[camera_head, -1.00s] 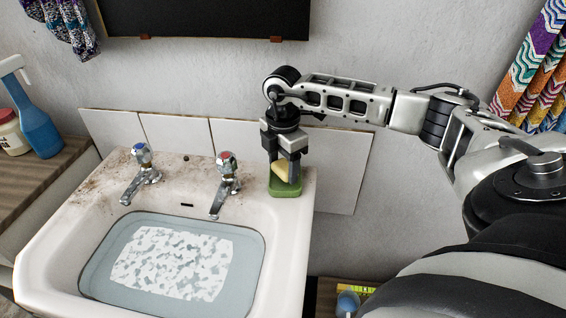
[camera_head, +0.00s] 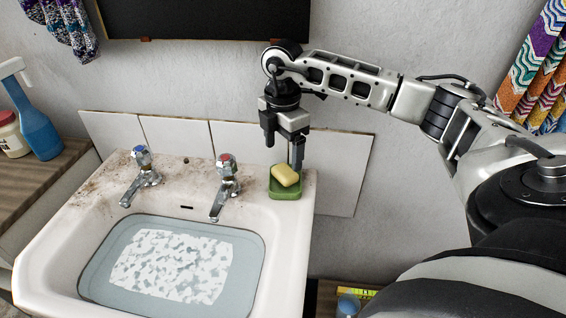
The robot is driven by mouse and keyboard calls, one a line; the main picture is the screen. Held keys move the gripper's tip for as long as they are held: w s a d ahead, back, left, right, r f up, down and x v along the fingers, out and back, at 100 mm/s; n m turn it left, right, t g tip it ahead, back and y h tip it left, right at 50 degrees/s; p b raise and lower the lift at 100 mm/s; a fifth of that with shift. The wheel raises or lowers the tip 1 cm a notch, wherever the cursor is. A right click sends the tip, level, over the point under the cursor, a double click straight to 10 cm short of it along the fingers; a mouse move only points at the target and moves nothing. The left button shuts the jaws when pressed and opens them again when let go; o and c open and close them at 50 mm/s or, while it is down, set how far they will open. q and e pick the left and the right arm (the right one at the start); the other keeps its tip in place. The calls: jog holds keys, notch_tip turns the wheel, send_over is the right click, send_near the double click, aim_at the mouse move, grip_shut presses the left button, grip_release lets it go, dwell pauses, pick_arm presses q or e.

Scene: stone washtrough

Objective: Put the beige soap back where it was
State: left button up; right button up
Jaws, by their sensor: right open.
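The beige soap (camera_head: 285,175) rests tilted in a green soap dish (camera_head: 286,193) on the back right corner of the sink. My right gripper (camera_head: 283,154) is open and empty just above the soap. Its two fingers point down, one left of the soap and the other close behind its right end. I cannot tell whether that right finger touches the soap. My left gripper is not in view.
Two taps, blue-topped (camera_head: 141,180) and red-topped (camera_head: 226,185), stand left of the dish. A blue spray bottle (camera_head: 36,130) stands on the wooden counter at left. The tiled wall is close behind the dish.

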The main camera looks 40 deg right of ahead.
aim_at(283, 171)
notch_tip(283, 171, up, 7)
jog(key=shift+f, duration=0.15)
dwell(0.6)
